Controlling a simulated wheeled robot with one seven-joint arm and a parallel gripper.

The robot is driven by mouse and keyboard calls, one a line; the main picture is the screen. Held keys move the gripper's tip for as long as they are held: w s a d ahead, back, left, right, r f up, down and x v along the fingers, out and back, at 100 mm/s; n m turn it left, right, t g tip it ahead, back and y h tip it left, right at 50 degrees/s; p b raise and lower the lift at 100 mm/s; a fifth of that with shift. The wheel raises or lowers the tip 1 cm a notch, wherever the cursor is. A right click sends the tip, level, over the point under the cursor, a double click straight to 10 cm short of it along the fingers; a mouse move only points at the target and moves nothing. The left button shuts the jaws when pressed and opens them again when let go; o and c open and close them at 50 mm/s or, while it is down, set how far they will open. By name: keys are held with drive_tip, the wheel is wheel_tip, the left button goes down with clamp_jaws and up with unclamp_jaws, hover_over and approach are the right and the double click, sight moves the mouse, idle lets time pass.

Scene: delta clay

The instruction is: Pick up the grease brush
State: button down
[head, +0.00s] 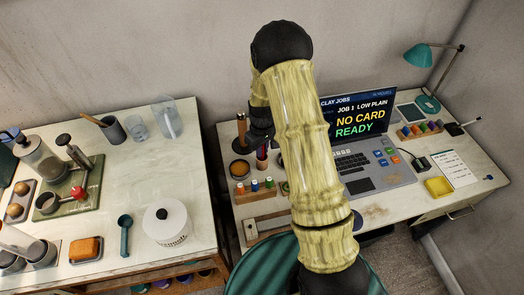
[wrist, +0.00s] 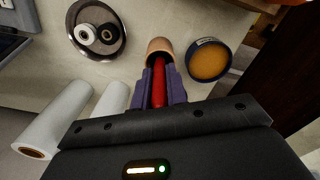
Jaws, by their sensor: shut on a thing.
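The grease brush shows as a red handle (wrist: 158,88) in the wrist view, held upright between the purple fingers of my gripper (wrist: 160,88). Its lower end goes into or just over a small brown cup (wrist: 160,46); the bristles are hidden. In the head view, my gripper (head: 262,152) is low over the left part of the right-hand desk, with a sliver of red between its fingers. My gripper is shut on the handle. A round tin with orange contents (wrist: 208,60) stands close to the right of the cup, and shows in the head view too (head: 240,170).
A steel dish with a black and a white ring (wrist: 97,28) and white rolls (wrist: 55,120) lie left in the wrist view. A wooden-handled tool (head: 241,128) stands behind the tin. A laptop-like terminal (head: 380,175) is to the right. A gap separates the desk from the left counter (head: 120,215).

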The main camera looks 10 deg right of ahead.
wheel_tip(320, 180, up, 9)
drive_tip(key=shift+r+b, duration=0.15)
drive_tip(key=shift+b, duration=0.3)
idle(0.4)
